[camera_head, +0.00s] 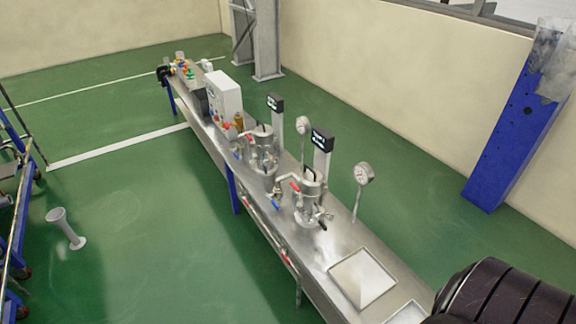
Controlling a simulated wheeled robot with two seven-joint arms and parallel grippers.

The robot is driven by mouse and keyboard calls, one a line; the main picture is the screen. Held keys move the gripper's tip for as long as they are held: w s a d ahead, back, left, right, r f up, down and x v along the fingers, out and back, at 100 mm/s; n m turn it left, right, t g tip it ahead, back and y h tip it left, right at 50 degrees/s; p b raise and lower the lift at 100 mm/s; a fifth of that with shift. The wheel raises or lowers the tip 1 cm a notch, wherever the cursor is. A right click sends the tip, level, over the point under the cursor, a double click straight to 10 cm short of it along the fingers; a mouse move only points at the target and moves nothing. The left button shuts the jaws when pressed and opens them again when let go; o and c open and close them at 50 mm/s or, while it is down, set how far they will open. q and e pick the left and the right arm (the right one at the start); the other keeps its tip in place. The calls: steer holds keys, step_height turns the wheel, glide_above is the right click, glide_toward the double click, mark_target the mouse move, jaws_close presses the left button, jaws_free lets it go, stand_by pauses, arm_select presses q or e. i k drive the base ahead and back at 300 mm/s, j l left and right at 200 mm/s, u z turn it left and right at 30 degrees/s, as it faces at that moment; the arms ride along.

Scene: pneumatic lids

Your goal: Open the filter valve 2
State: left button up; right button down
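A long steel bench (340,240) runs from the lower right to the far upper left. Two steel filter vessels stand on it, a nearer one (312,200) and a farther one (262,160). Small valves with red handles (295,187) and blue handles (276,205) sit on the pipes beside the nearer vessel. More small valves sit by the farther one. I cannot tell which valve is filter valve 2, or whether any is open. Neither gripper shows. Only a dark part of my own body is at the lower right.
Gauges (364,174) and dark display boxes (322,140) rise on posts behind the vessels. A white control box (224,98) stands farther along. A blue column (508,135) is at the right wall. Green floor left of the bench is mostly clear, with a small grey stand (66,228).

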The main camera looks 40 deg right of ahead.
mark_target(275, 205)
steer(key=z, duration=1.05)
